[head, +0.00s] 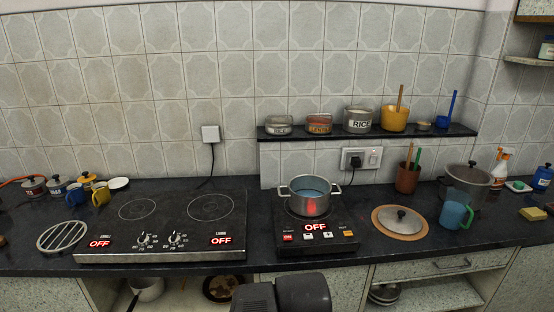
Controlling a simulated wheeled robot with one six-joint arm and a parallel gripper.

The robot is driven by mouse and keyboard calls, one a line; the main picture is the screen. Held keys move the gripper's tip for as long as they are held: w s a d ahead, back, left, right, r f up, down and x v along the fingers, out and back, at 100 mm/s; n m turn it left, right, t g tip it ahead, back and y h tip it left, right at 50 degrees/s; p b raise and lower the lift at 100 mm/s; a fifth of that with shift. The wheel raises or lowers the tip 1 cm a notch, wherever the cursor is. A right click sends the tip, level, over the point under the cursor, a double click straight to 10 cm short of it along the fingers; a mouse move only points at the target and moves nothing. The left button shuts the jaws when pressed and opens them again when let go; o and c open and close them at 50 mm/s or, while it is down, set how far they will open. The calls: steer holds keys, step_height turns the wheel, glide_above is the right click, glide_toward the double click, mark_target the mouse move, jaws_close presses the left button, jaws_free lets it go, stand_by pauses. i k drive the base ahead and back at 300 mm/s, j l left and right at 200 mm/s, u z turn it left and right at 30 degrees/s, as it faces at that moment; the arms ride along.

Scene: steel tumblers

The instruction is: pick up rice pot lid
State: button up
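A round silver lid with a dark knob (401,220) lies on a round wooden board (378,222) on the counter, right of centre. An open steel pot (309,203) with two handles and bluish contents stands on the small black cooktop (345,242), left of the lid. A larger grey pot (466,183) behind and right of the board has its own dark-knobbed lid on. A dark part of my arm shows at the bottom middle, well apart from the lid. My gripper's fingers are not in view.
A blue mug (455,214) stands close to the board's right. A brown utensil holder (407,178) stands behind it. A two-ring cooktop (165,222) fills the left counter. A shelf (290,132) above holds several canisters, one labelled RICE (358,121). Both cooktops read OFF.

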mark_target(398, 220)
steer(key=i+l, duration=0.2)
steer(key=l, duration=0.2)
steer(key=i+l, duration=0.2)
steer(key=l, duration=0.15)
steer(key=i+l, duration=0.15)
steer(key=l, duration=0.25)
steer(key=i+l+u, duration=0.1)
steer(key=l, duration=0.3)
steer(key=i+l, duration=0.3)
steer(key=l, duration=0.1)
